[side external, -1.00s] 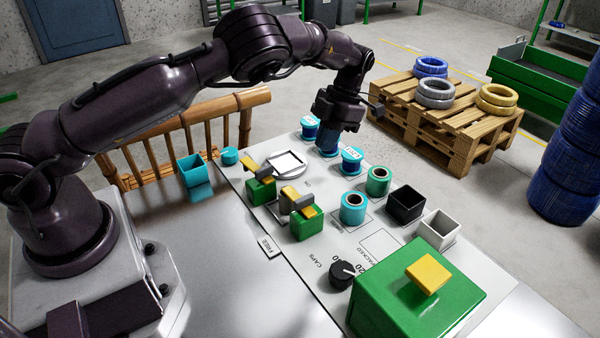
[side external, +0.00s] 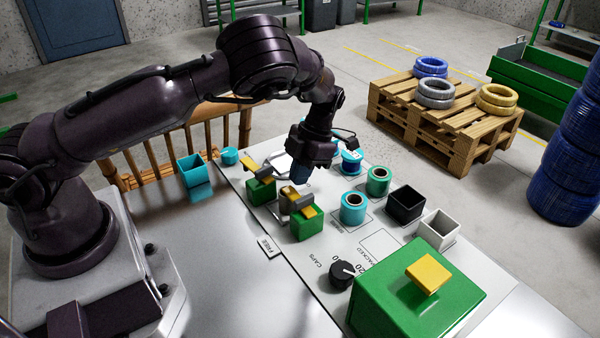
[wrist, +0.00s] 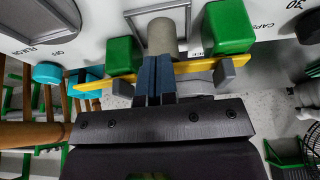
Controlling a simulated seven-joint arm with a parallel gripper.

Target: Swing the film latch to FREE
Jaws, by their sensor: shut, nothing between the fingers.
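Two green blocks, a nearer one (side external: 308,228) and a farther one (side external: 261,192), stand on the grey board, each with a yellow bar and grey pieces on top. I cannot tell which of these parts is the film latch. A FREE label (side external: 269,246) lies at the board's near-left edge. In the wrist view the yellow bar (wrist: 196,67) runs across in front of the green blocks, its middle hidden by my fingers. My gripper (side external: 302,177) is shut and empty, its blue fingertips (wrist: 156,62) beside the bar; contact cannot be told.
A dark knob (side external: 342,274) and a large green box (side external: 415,300) with a yellow top are nearer. A teal bin (side external: 190,170) is left.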

